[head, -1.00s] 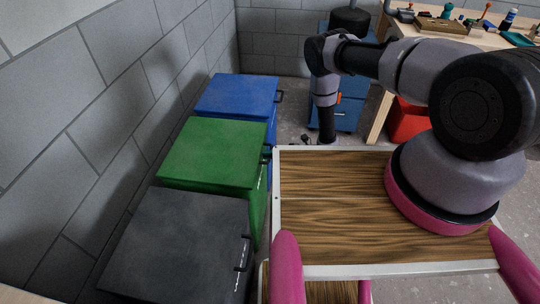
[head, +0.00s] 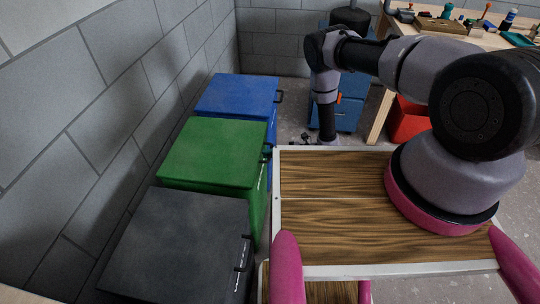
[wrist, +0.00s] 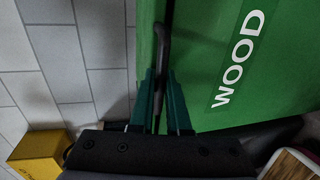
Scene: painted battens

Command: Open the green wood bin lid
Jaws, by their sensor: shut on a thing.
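The green wood bin (head: 255,212) stands against the wall between two other bins, with its green lid (head: 213,152) lying flat and closed. In the wrist view, the green front panel (wrist: 285,60) carries the white word WOOD. A dark bar handle (wrist: 163,50) runs along the panel's edge. The teal fingers of my gripper (wrist: 162,88) lie on both sides of this handle and are shut on it. In the head view, the handle (head: 267,151) shows at the lid's front edge; my gripper is mostly hidden there behind the wood-grain top of my base.
A dark grey bin (head: 180,245) stands nearer and a blue bin (head: 237,95) farther along the grey block wall (head: 90,120). A workbench (head: 470,40) with tools, a red box (head: 407,120) and a blue drawer cabinet (head: 349,114) stand at the back right. A yellow object (wrist: 40,153) shows at the wrist view's lower left.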

